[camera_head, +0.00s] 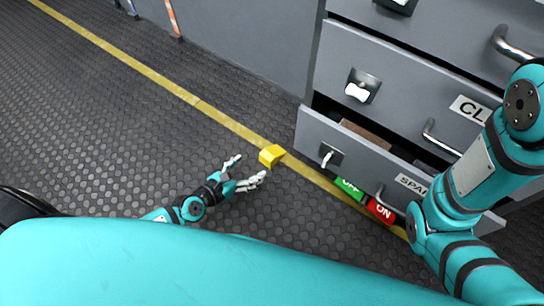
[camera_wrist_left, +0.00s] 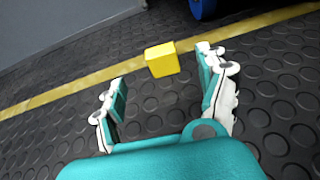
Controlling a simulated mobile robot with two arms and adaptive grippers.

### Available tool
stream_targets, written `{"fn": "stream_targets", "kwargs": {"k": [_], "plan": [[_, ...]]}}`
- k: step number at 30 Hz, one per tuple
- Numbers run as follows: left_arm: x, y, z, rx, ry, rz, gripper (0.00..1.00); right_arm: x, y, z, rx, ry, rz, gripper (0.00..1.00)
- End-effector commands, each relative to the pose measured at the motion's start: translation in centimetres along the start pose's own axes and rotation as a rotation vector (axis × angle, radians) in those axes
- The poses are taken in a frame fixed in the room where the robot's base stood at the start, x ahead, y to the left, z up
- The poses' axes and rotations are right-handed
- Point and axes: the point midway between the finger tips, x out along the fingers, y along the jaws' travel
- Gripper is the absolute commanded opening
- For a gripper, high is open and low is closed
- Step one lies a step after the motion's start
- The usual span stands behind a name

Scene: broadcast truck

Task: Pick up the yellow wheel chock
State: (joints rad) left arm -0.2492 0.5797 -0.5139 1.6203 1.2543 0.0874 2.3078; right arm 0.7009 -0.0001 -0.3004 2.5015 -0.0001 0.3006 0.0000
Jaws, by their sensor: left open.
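The yellow wheel chock (camera_head: 271,155) lies on the dark studded floor, beside and partly over the yellow floor line. My left gripper (camera_head: 249,170) is open and empty, low over the floor, with its fingertips pointing at the chock. In the left wrist view the chock (camera_wrist_left: 161,60) is just beyond the two fingertips (camera_wrist_left: 162,66), roughly midway between them and apart from them. My right arm comes in at the right of the head view, but its gripper is out of view.
A grey drawer cabinet (camera_head: 386,84) stands right of the chock; its bottom drawer (camera_head: 358,166) is pulled out. A green "OFF" block (camera_head: 349,188) and a red "ON" block (camera_head: 381,210) lie below that drawer. The floor left of the yellow line (camera_head: 150,73) is clear.

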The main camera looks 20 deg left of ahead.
Motion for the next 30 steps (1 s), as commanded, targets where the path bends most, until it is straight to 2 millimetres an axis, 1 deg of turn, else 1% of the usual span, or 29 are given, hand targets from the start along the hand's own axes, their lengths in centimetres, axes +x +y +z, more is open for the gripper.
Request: {"fn": "stream_targets", "kwargs": {"k": [1, 3, 6, 9, 14, 21, 25, 30], "plan": [[1.4, 0.0, -0.1, -0.004, -0.004, 0.003, 0.75, -0.5, -0.1, -0.1, 0.0, -0.001, 0.0, 0.4], [2.8, 0.0, -0.1, -0.002, -0.004, 0.003, 0.75, -0.8, -0.2, -0.2, 0.0, -0.001, 0.0, 0.4], [4.4, 0.0, -0.1, -0.001, -0.002, 0.002, 0.75, -1.2, -0.2, -0.4, 0.0, -0.002, 0.0, 0.4], [5.3, 0.0, -0.1, 0.001, -0.001, 0.001, 0.75, -1.4, -0.3, -0.4, 0.0, -0.002, 0.0, 0.4], [6.2, 0.0, 0.0, 0.001, -0.002, 0.001, 0.75, -1.7, -0.3, -0.5, 0.0, -0.002, 0.0, 0.4], [9.8, -0.2, 0.0, 0.002, -0.002, 0.001, 0.75, -3.3, -0.7, -1.1, 0.0, -0.001, -0.001, 0.4], [10.7, -0.1, 0.2, 0.002, 0.0, 0.001, 0.75, -3.6, -0.8, -1.2, 0.0, -0.001, -0.001, 0.4], [10.8, -0.1, 0.3, 0.002, 0.001, 0.001, 0.75, -3.5, -0.7, -1.2, 0.0, -0.001, -0.001, 0.4]]}}
